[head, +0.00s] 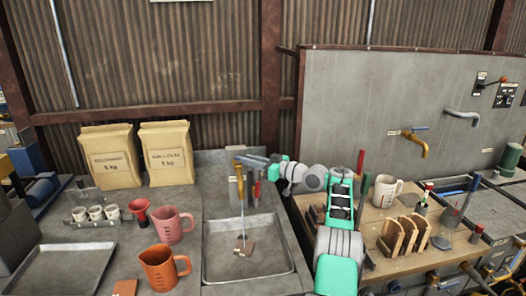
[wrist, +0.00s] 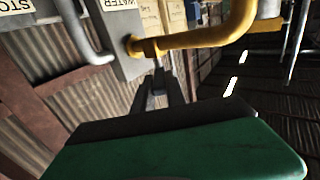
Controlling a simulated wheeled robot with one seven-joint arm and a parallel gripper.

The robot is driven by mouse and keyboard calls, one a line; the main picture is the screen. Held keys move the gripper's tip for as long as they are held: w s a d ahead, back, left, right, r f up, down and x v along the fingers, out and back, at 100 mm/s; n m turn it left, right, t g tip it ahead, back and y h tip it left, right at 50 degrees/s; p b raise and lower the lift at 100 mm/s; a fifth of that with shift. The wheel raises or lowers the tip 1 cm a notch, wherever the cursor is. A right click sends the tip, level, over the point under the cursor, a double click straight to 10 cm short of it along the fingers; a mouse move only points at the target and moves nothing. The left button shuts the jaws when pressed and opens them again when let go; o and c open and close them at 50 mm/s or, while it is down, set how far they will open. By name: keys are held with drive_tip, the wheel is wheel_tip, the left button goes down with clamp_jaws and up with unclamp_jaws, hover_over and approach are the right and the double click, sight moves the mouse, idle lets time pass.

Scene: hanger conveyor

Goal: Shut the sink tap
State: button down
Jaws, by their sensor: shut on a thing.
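The sink tap is brass-yellow, with its curved spout (wrist: 205,36) and collar filling the top of the wrist view. In the head view its small brass part (head: 238,149) shows at the back of the sink, partly behind my gripper (head: 254,161). My gripper also shows in the wrist view (wrist: 158,82), its fingers closed at the tap, just below the collar. It is shut on the tap's handle, which is mostly hidden between the fingers. A thin pale line like a water stream (head: 242,212) runs down into the grey sink (head: 212,262).
A brown piece (head: 243,249) lies in the sink. Pink (head: 173,225) and orange (head: 163,268) mugs stand left of it. To the right, a bench holds wooden racks (head: 404,238) and a white mug (head: 386,191). Another brass tap (head: 414,142) is on the wall panel.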

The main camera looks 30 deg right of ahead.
drive_tip(key=shift+d+r+p, duration=0.15)
drive_tip(key=shift+r+p, duration=0.05)
drive_tip(key=shift+p, duration=0.15)
drive_tip(key=c, duration=1.4)
unclamp_jaws()
drive_tip(key=shift+f, duration=0.15)
drive_tip(key=shift+o, duration=0.2)
